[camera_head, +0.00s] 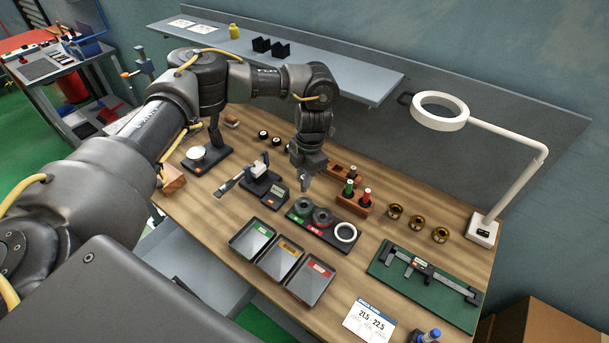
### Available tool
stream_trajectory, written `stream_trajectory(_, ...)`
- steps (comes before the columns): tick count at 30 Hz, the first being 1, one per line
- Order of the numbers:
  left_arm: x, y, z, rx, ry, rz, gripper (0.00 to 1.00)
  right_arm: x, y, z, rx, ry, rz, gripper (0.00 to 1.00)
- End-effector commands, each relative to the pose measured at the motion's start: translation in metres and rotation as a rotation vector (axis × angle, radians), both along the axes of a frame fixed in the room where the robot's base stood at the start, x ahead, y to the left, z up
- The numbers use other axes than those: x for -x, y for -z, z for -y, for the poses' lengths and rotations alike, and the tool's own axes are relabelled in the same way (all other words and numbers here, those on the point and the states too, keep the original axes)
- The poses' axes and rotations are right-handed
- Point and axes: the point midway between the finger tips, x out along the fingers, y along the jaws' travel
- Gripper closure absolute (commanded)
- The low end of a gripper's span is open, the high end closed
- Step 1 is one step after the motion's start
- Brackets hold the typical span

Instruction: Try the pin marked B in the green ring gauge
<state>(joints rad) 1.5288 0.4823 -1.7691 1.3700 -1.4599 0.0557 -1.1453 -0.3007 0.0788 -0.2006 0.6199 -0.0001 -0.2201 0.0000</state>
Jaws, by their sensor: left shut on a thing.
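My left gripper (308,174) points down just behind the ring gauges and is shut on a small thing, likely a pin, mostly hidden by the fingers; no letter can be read. The green ring gauge (301,206) appears to be the left dark grey ring, beside a green label on a black tray. A second dark ring (322,216) by a red label and a white ring (346,232) sit to its right. My right gripper is out of view.
Three bins with green, yellow and red labels (252,235) lie in front of the gauges. A caliper on a green mat (425,285), brass rings (418,222) and a magnifier lamp (482,229) are to the right.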

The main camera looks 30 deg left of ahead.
Motion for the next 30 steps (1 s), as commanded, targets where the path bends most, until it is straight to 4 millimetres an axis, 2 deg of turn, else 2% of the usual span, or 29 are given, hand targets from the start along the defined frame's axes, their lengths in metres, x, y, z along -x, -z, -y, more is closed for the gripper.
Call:
stream_trajectory(18,0.000,0.053,0.000,0.001,0.002,0.001,1.00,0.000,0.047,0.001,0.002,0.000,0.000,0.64)
stream_trajectory(30,0.000,0.059,0.000,0.001,0.003,0.001,1.00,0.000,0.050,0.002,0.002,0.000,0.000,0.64)
